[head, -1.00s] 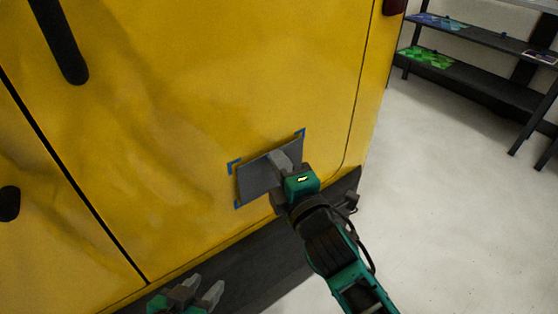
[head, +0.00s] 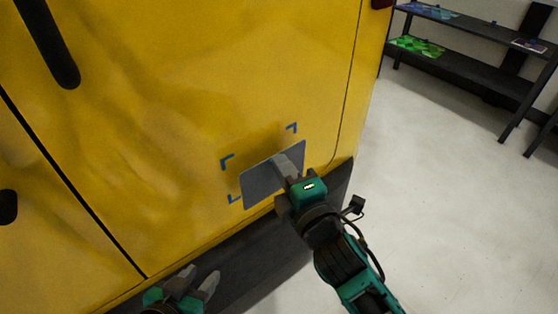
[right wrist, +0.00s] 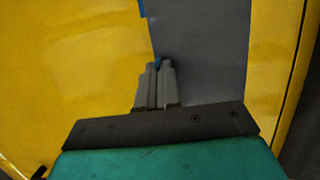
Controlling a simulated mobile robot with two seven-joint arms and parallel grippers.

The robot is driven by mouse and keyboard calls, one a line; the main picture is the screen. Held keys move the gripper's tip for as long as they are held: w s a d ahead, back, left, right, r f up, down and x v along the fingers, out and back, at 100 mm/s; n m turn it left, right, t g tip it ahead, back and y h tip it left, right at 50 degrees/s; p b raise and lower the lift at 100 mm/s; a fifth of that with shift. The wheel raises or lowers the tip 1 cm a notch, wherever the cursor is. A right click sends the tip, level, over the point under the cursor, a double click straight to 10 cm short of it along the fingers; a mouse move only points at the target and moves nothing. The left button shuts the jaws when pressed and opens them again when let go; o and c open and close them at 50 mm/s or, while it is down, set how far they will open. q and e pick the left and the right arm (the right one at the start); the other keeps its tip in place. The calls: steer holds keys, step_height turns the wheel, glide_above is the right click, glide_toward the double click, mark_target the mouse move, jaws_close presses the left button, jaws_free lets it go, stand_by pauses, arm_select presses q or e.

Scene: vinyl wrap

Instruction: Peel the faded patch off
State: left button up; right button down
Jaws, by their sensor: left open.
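The grey rectangular patch (head: 258,190) hangs in front of the yellow vehicle panel (head: 190,120), shifted down and right from several blue corner marks (head: 227,162). Bare yellow shows inside the marks. My right gripper (head: 283,165) is shut on the patch; its fingers overlap the patch's upper part in the head view. In the right wrist view the closed fingers (right wrist: 158,75) are at the edge of the grey sheet (right wrist: 205,50). My left gripper (head: 197,282) is open and empty, low in the head view, apart from the patch.
A dark rack (head: 465,70) with green and blue sheets (head: 415,45) on its shelves stands at the upper right. Pale floor (head: 430,190) between it and the vehicle is clear. A black handle (head: 50,45) sticks out at the upper left.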

arm_select(q)
steer(key=shift+r+p, duration=0.55)
steer(key=shift+r, duration=0.05)
arm_select(e)
steer(key=shift+s+d, duration=0.65)
steer(key=shift+s, duration=0.2)
steer(key=shift+s+d, duration=0.6)
steer(key=shift+s, duration=0.25)
steer(key=d+r+m+t+h, duration=0.1)
steer(key=d+r+m+h, duration=0.15)
steer(key=d, duration=0.45)
steer(key=d+r+m+h, duration=0.2)
steer(key=d+r+h, duration=0.15)
steer(key=d, duration=0.45)
arm_select(q)
steer(key=s+a+r+y+p, duration=0.1)
steer(key=a+r+p, duration=0.2)
steer(key=r+p, duration=0.6)
steer(key=p, duration=0.5)
steer(key=shift+s+a, duration=0.25)
steer(key=shift+s, duration=0.1)
arm_select(e)
step_height(320, 180, up, 11)
steer(key=s, duration=0.1)
steer(key=shift+s+a+h, duration=0.15)
steer(key=shift+a+h, duration=0.1)
steer(key=shift+h, duration=0.15)
